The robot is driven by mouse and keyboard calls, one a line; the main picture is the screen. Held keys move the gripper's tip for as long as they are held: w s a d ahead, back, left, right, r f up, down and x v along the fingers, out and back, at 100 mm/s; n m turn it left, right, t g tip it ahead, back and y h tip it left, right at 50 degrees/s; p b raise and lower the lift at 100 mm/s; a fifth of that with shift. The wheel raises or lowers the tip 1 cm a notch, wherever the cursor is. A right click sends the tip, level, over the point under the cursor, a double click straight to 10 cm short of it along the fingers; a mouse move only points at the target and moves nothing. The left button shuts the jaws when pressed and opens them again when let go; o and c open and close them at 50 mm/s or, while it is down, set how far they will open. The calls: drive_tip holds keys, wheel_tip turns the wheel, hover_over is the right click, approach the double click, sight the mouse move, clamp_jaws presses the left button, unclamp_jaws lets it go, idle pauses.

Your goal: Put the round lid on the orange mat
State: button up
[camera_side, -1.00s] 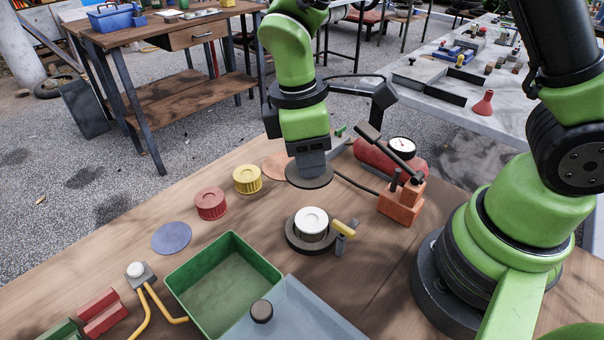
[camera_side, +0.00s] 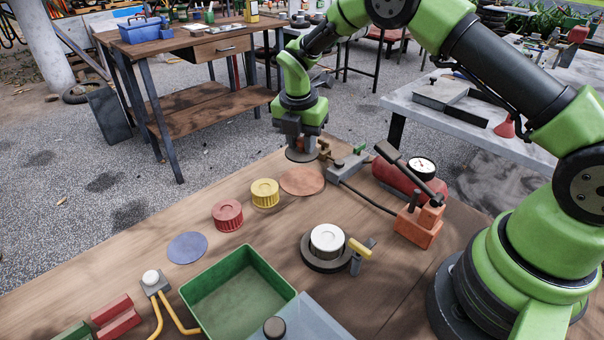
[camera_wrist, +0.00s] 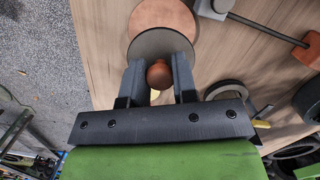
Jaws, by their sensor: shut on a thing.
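The round lid is a flat grey disc (camera_wrist: 160,44) with a brown knob (camera_wrist: 159,75). My gripper (camera_wrist: 158,68) is shut on the knob, one finger on each side. In the side view my gripper (camera_side: 301,141) holds the lid (camera_side: 302,156) level near the table's far edge, seemingly raised; the exact height is hard to tell. In the wrist view the lid covers part of the mat (camera_wrist: 165,12).
A grey block (camera_side: 347,166) with a cable and a red tank (camera_side: 405,177) stand right of the mat. A yellow cap (camera_side: 265,193), a red cap (camera_side: 228,214) and a blue mat (camera_side: 187,248) lie to its left. A white-topped round fitting (camera_side: 327,239) and green bin (camera_side: 249,296) are nearer.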

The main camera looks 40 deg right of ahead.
sight(300, 142)
wheel_tip(300, 142, down, 7)
drive_tip(key=shift+f, duration=0.15)
drive_tip(key=shift+f, duration=0.15)
drive_tip(key=o, duration=0.9)
drive_tip(key=r, duration=0.4)
drive_tip(key=a+r, duration=0.1)
drive_tip(key=r, duration=0.7)
drive_tip(key=shift+s+a+r, duration=0.2)
drive_tip(key=shift+s+a, duration=0.15)
